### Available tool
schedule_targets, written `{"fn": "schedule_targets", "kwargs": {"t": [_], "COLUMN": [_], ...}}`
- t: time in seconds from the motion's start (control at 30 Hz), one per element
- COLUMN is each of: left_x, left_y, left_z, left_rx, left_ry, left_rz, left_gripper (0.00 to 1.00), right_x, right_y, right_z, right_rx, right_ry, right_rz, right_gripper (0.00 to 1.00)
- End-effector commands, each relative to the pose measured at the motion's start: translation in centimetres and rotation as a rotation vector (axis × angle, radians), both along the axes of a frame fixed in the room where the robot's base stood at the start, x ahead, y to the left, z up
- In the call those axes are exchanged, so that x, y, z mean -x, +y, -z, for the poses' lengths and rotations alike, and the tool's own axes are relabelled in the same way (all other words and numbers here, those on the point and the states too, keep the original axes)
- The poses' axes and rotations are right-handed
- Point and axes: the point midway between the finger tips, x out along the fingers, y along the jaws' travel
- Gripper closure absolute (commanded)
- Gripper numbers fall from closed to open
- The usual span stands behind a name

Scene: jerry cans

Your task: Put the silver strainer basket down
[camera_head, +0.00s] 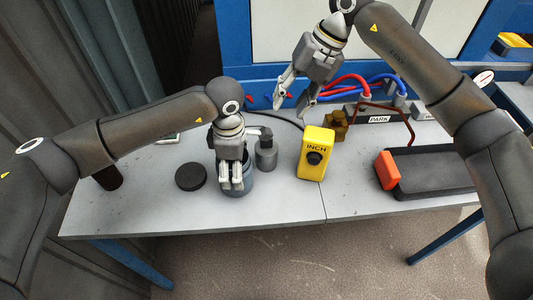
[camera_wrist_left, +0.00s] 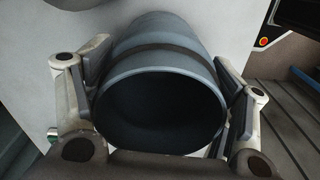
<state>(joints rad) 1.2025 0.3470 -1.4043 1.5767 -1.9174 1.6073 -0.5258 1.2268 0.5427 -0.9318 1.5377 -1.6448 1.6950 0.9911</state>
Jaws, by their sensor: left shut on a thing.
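My left gripper (camera_head: 232,186) is shut on a blue-grey cylinder (camera_head: 246,187) near the front edge of the table. In the left wrist view the cylinder (camera_wrist_left: 160,70) lies between both fingers, its round mouth toward the camera. It has a dark band and a dark inside with nothing to make out. No plainly silver basket shows, and I cannot tell whether the basket is inside the cylinder. I cannot tell whether the cylinder touches the table. My right gripper (camera_head: 291,99) is open and empty, above the back of the table.
A grey pot-like part (camera_head: 266,156) stands close right of my left gripper. A black disc (camera_head: 191,176) lies to its left. A yellow INCH button box (camera_head: 313,165), an orange block (camera_head: 387,170) and a dark tray (camera_head: 432,184) are farther right. The front left of the table (camera_head: 130,205) is clear.

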Motion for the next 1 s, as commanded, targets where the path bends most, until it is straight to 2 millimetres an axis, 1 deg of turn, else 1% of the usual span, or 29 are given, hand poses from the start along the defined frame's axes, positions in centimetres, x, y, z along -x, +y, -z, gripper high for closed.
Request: {"fn": "schedule_targets", "kwargs": {"t": [0.1, 0.7, 0.9, 1.0], "left_x": [0.01, 0.01, 0.01, 0.0], "left_y": [-0.01, -0.01, -0.01, -0.01], "left_z": [0.0, 0.0, 0.0, 0.0], "left_rx": [0.0, 0.0, 0.0, 0.0], "left_ry": [0.0, 0.0, 0.0, 0.0], "left_rz": [0.0, 0.0, 0.0, 0.0], "left_gripper": [0.44, 0.44, 0.44, 0.44], "right_x": [0.03, 0.11, 0.14, 0.14], "right_y": [0.06, 0.27, 0.32, 0.34], "right_z": [0.06, 0.31, 0.38, 0.4], "right_rx": [0.0, 0.0, 0.0, 0.0], "right_ry": [-0.074, -0.459, -0.567, -0.603], "right_rz": [-0.178, -1.109, -1.367, -1.454], "right_gripper": [0.61, 0.61, 0.61, 0.61]}}
